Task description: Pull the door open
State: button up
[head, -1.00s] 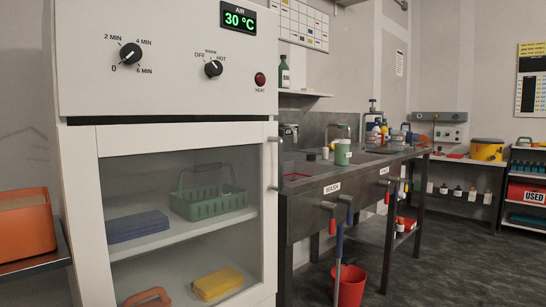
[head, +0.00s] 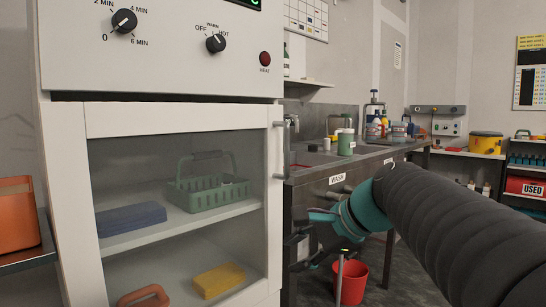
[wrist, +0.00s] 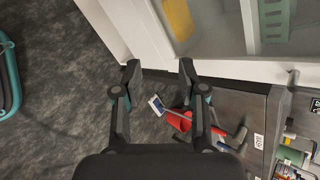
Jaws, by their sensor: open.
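The door (head: 104,190) is a white frame with a clear pane on the front of a white cabinet, and it looks shut. A slim upright metal handle (head: 287,146) is on its right edge. My gripper (head: 299,238) is in front of the bench, below and right of the handle and apart from it. In the wrist view my gripper (wrist: 158,68) shows two spread fingers with nothing between them. The white door frame (wrist: 228,70) crosses the top of that view.
A dark bench (head: 325,190) with a WASH label stands right of the cabinet, close to my gripper. A red bucket (head: 349,282) is on the floor below. An orange bin (head: 18,228) is at the left. Through the pane a green basket (head: 208,192) and a yellow block (head: 219,280) show.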

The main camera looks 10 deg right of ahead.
jog(key=w+d+r+m+t+y+b, duration=0.1)
jog(key=w+d+r+m+t+y, duration=0.2)
jog(key=w+d+r+m, duration=0.5)
jog(key=w+d+r+m+t+y+b, duration=0.2)
jog(key=w+d+r+m+y, duration=0.25)
jog(key=r, duration=0.45)
jog(key=shift+n+h, duration=0.45)
jog(key=shift+n, duration=0.1)
jog(key=x, duration=1.4)
jog(key=shift+w+d+r, duration=0.15)
jog(key=shift+w, duration=0.25)
grip_shut()
